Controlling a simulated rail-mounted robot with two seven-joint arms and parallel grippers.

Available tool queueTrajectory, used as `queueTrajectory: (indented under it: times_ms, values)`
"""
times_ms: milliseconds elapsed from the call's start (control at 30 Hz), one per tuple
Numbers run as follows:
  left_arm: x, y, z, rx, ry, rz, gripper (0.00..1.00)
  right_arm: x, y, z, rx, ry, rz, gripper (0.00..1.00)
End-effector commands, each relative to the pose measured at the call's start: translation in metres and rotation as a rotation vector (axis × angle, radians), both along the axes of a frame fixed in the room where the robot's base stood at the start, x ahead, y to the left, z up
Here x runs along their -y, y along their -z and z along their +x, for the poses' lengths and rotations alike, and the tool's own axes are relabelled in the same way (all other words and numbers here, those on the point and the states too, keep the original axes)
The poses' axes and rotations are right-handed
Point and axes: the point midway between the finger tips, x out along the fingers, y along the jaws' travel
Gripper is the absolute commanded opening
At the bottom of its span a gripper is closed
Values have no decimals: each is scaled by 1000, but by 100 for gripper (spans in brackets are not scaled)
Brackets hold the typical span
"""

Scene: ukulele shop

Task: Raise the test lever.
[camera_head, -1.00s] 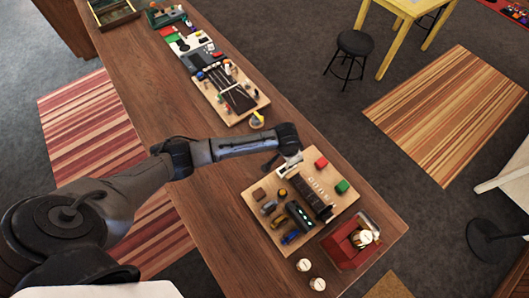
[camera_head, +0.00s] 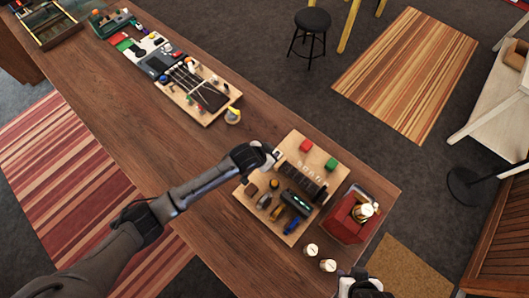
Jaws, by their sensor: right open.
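A light wooden board (camera_head: 270,222) lies on the counter and carries small controls. Among them are a row of small white pieces (camera_head: 308,170), a dark ribbed bar (camera_head: 305,184), a green-lit dark unit (camera_head: 297,203), and yellow (camera_head: 277,213) and blue (camera_head: 292,226) parts. The test lever is too small to single out. My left gripper (camera_head: 271,155) is over the board's upper left edge, seen small; its jaw opening is unclear. My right gripper (camera_head: 364,287) is open at the bottom edge, in front of the counter's near end, partly cut off and apart from the board.
A red box (camera_head: 338,226) with pale round items stands right of the board. Two round cream-topped pieces (camera_head: 312,249) stand in front of it. Another board (camera_head: 200,113) of parts lies farther up the counter.

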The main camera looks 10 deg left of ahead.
Motion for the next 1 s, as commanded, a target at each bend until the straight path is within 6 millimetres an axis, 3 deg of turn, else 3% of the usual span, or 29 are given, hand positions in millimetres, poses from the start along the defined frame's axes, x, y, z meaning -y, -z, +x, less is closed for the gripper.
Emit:
queueTrajectory:
  times_ms: [367, 400, 633, 1000]
  values:
    - [1, 0, 0, 3, 2, -2, 0, -2, 0, 0, -1, 4, 7, 43]
    - [1, 0, 0, 3, 2, -2, 27, -2, 0, 0, -1, 5, 7, 43]
    - [1, 1, 0, 2, 2, -1, 49, -3, 0, 0, -1, 6, 10, 43]
    - [-2, -4, -4, 3, 2, -1, 50, -2, 0, 0, 0, 5, 8, 43]
